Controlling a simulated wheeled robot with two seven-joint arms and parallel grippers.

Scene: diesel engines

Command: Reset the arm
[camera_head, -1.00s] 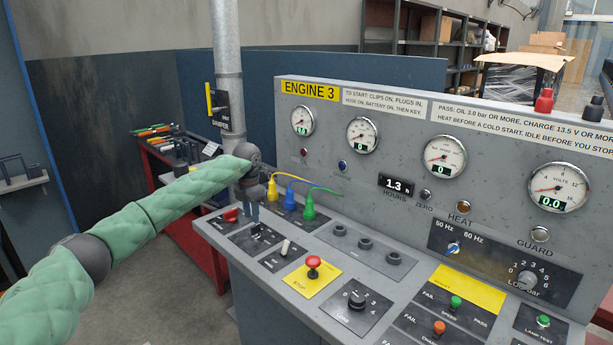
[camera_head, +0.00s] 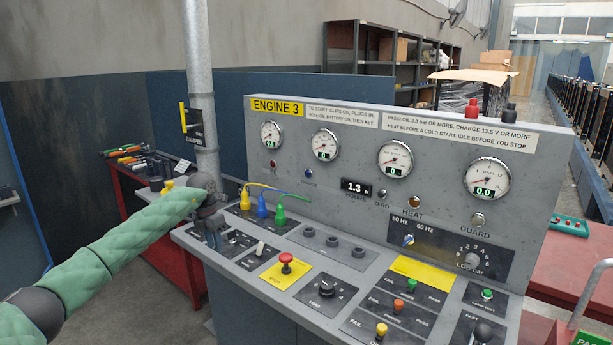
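My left arm, in a green padded sleeve, comes in from the left. My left gripper (camera_head: 213,232) points down over the far left end of the console desk (camera_head: 207,262), left of the yellow, blue and green plugs. It is small and dark, so I cannot tell whether its fingers are open or shut, or whether they touch a control. It hides part of the leftmost switch plates. The ENGINE 3 panel (camera_head: 345,165) stands upright behind the desk. My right gripper is not in view.
On the desk are a red stop button (camera_head: 286,262), a load knob (camera_head: 327,288) and several coloured buttons. A red tool bench (camera_head: 127,196) and a grey pipe (camera_head: 200,90) stand behind my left arm. A green tray (camera_head: 568,228) lies at the right.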

